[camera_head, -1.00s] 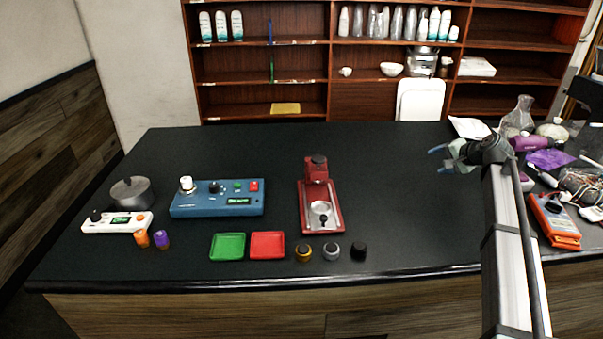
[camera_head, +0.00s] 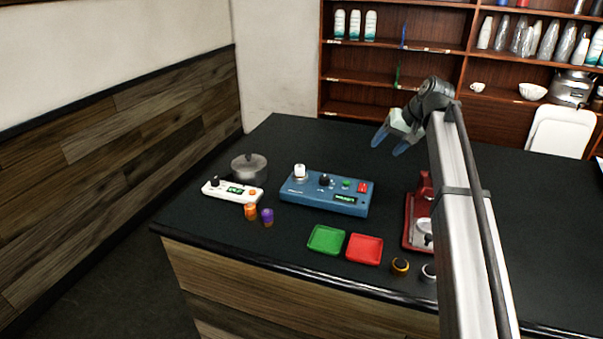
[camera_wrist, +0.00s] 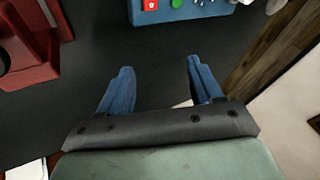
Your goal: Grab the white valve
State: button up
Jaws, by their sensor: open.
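The white valve (camera_head: 299,171) stands upright at the left end of the blue control box (camera_head: 325,193), beside a black knob. My gripper (camera_head: 391,142) is open and empty, raised above the counter to the right of the valve and apart from it. In the wrist view, my gripper's two blue fingers (camera_wrist: 159,68) are spread with dark counter between them. The blue box (camera_wrist: 192,12) shows only in part at the top there, and I cannot clearly make out the valve in that view.
A red brewer (camera_head: 419,205) stands right of the blue box, partly behind my arm. Green (camera_head: 326,239) and red (camera_head: 364,249) trays lie in front. A white control box (camera_head: 232,192), a grey pot (camera_head: 249,168) and orange and purple bottles are at left. The counter behind the blue box is clear.

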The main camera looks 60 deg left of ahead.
jog(key=s+a+r+n+t+h, duration=0.15)
jog(key=s+a, duration=0.35)
jog(key=s, duration=0.6)
jog(key=s+a+r+n+t, duration=0.1)
jog(key=s+a+n, duration=0.25)
jog(key=s, duration=0.75)
send_over(300, 166)
jog(key=s+d, duration=0.1)
jog(key=d, duration=0.2)
notch_tip(300, 166, down, 8)
jog(key=shift+m, duration=0.5)
jog(key=shift+w+a+x, duration=0.15)
jog(key=shift+x, duration=1.05)
jog(key=shift+w+a+x, duration=0.1)
jog(key=shift+a+x, duration=0.1)
jog(key=shift+x, duration=1)
jog(key=shift+r, duration=0.2)
grip_shut()
